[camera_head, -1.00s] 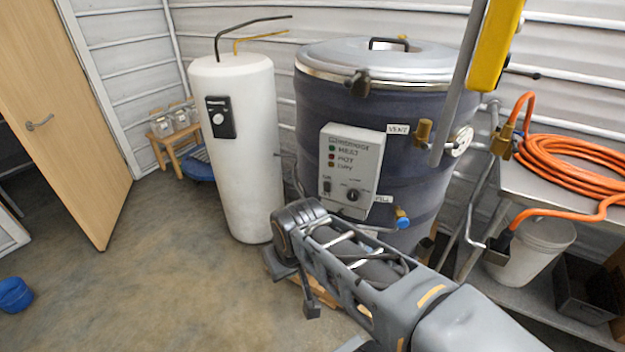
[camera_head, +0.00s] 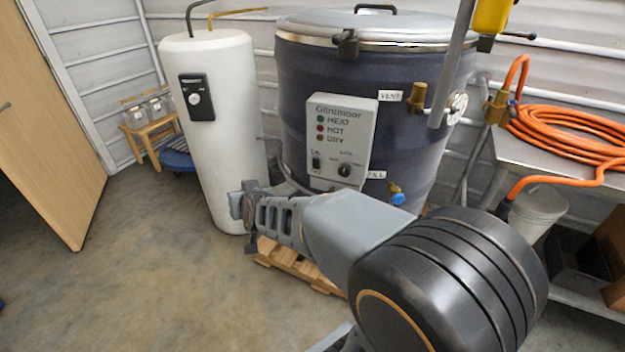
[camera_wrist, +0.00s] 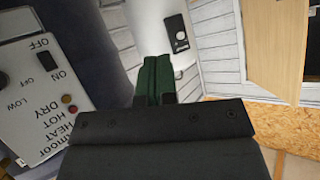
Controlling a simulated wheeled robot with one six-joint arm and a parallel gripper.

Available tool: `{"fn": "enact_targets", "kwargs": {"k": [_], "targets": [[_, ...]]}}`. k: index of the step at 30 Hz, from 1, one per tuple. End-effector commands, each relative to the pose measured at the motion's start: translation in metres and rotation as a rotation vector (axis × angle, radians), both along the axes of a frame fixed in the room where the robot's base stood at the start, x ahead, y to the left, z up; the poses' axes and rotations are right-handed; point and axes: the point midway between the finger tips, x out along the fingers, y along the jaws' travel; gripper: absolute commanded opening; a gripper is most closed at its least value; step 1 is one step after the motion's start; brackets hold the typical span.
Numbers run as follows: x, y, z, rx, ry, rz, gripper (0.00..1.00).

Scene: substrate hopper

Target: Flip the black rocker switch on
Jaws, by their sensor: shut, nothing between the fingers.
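The black rocker switch (camera_head: 316,162) sits at the lower left of the grey-white control panel (camera_head: 328,118) on the dark drum. In the wrist view the switch (camera_wrist: 47,61) shows sideways at the left, between the OFF and ON labels; I cannot tell which side is pressed. My gripper (camera_head: 243,205) is below and left of the panel in the head view, apart from it. In the wrist view my gripper (camera_wrist: 156,72) is shut and empty, its dark green fingers pointing past the panel towards the white cylinder.
The panel also carries a round black knob (camera_head: 345,170) and several coloured lamps. The white cylinder (camera_head: 220,150) stands left of the drum (camera_head: 290,80). A blue-handled valve (camera_head: 396,195) juts out below the panel. Open floor (camera_head: 140,260) lies to the left.

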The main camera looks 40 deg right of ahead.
Motion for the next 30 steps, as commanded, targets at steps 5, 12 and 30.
{"fn": "enact_targets", "kwargs": {"k": [5, 12, 30], "targets": [[0.031, -0.058, -0.041, -0.116, -0.245, -0.301, 0.00], [0.019, -0.116, -0.067, -0.337, -0.404, -0.646, 0.00], [0.000, -0.138, -0.074, -0.482, -0.453, -0.822, 0.00]]}}
